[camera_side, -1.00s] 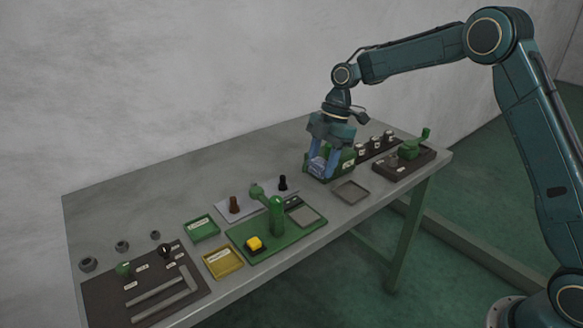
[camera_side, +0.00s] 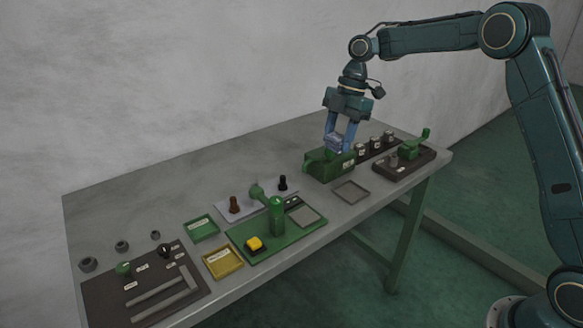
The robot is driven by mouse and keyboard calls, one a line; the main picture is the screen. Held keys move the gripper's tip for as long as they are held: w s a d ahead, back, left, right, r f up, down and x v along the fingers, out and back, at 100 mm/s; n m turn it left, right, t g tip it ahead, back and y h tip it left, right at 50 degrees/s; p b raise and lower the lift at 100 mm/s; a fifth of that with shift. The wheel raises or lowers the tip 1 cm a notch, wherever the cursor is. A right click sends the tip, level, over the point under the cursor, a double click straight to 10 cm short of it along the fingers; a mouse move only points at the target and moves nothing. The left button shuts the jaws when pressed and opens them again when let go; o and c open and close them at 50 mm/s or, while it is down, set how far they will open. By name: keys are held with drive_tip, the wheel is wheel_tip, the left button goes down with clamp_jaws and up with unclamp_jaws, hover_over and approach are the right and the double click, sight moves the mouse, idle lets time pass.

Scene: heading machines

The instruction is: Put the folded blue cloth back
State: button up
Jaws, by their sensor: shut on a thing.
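My gripper (camera_side: 338,139) is shut on the folded blue cloth (camera_side: 334,143), a small blue-grey bundle between the fingertips. It hangs just above or at the back of the green machine block (camera_side: 328,167) towards the right of the table. I cannot tell whether the cloth touches the block. A shallow empty grey tray (camera_side: 351,191) lies in front of the block.
Right of the block stand a dark rack with several small labelled pots (camera_side: 375,143) and a green device on a dark plate (camera_side: 406,155). A green press (camera_side: 276,214), a green tray (camera_side: 201,228) and a yellow tray (camera_side: 222,262) are further left. The back left table is clear.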

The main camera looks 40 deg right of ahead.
hover_over(329, 207)
drive_tip(key=f, duration=0.9)
drive_tip(key=d+f, duration=0.1)
drive_tip(key=f, duration=0.3)
drive_tip(key=shift+f, duration=0.35)
drive_tip(key=shift+f, duration=0.1)
drive_tip(key=shift+f, duration=2.05)
drive_tip(key=o, duration=1)
drive_tip(key=shift+f, duration=0.15)
drive_tip(key=shift+c, duration=0.2)
drive_tip(key=v, duration=1.2)
drive_tip(key=shift+r, duration=0.25)
drive_tip(key=shift+a, duration=0.1)
